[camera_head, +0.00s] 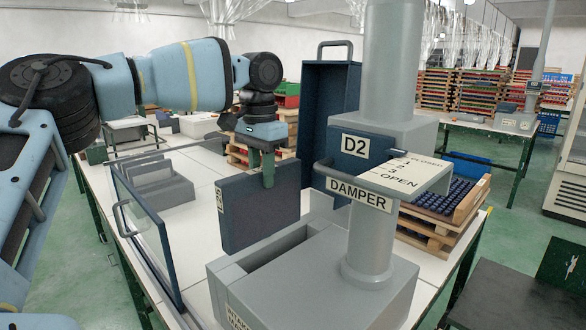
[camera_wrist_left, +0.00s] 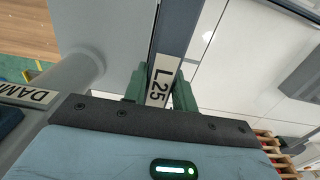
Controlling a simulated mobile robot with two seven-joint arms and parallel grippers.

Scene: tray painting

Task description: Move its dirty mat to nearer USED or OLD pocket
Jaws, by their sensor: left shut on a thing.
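My left gripper (camera_head: 267,168) is shut on the top edge of a dark blue upright panel (camera_head: 258,212), which may be the mat. In the left wrist view the green fingers (camera_wrist_left: 158,88) close on either side of the panel's edge, which bears an L25 label (camera_wrist_left: 163,84). The panel hangs just behind and above a grey slotted housing (camera_head: 300,285). A label on the housing's front is cut off by the frame, and I read no USED or OLD pocket. My right gripper is not in view.
A grey column (camera_head: 385,60) with a DAMPER lever (camera_head: 357,195) and D2 plate stands close right of the panel. A tall blue case (camera_head: 328,110) stands behind. A glass-framed door (camera_head: 145,230) is at left. A grey slotted rack (camera_head: 160,188) stands on the white table.

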